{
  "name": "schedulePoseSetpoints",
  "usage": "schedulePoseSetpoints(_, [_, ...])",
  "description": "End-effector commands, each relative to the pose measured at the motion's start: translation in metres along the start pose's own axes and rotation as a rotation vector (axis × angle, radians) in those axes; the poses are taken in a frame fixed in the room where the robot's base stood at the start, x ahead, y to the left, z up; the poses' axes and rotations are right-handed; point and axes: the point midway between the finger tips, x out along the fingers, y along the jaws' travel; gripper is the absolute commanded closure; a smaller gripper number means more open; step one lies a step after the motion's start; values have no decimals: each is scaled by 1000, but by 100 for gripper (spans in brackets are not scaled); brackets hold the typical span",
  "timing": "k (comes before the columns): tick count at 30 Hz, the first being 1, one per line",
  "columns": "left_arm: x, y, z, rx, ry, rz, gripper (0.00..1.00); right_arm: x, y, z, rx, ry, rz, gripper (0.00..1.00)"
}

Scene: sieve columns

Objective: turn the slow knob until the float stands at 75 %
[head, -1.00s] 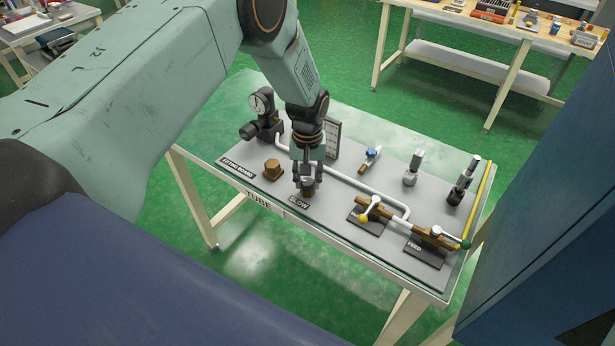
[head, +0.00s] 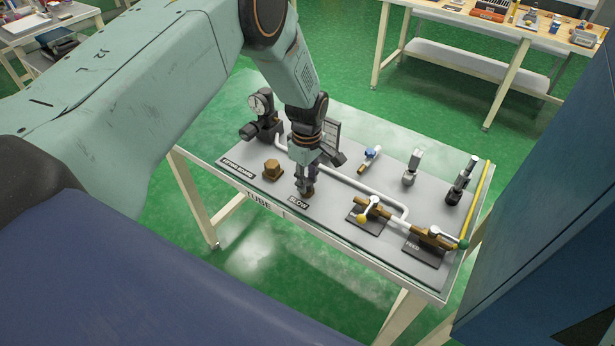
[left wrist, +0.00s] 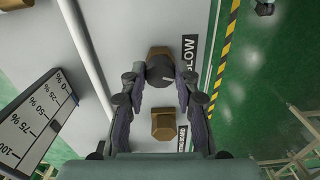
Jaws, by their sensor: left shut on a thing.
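My left gripper (head: 306,182) points down over the SLOW label (head: 298,201) on the grey fitting board and is shut on the slow knob. In the left wrist view the slow knob (left wrist: 161,71), dark and round with a pale pointer line on a brown hexagonal base, sits between the fingertips (left wrist: 160,88). In the head view the gripper hides most of the knob. A white scale plate (left wrist: 38,118), marked 0 % to 100 %, shows in the left wrist view. My right gripper is not in view.
A brown hexagonal fitting (head: 272,169) stands left of the gripper. A black gauge assembly (head: 262,115), a white pipe (head: 350,181), a blue-handled valve (head: 371,153) and a brass FEED valve (head: 432,236) share the board. A blue cabinet (head: 550,210) stands at the right.

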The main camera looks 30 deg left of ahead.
Motion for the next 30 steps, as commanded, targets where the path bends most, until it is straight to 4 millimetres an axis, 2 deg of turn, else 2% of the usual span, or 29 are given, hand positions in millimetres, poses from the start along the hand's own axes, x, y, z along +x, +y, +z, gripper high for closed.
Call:
schedulePoseSetpoints(1, [-5, 6, -3, -42, 5, 17, 100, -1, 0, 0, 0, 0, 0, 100])
schedulePoseSetpoints(30, [-5, 5, -3, -909, -2, 15, 100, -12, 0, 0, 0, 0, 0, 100])
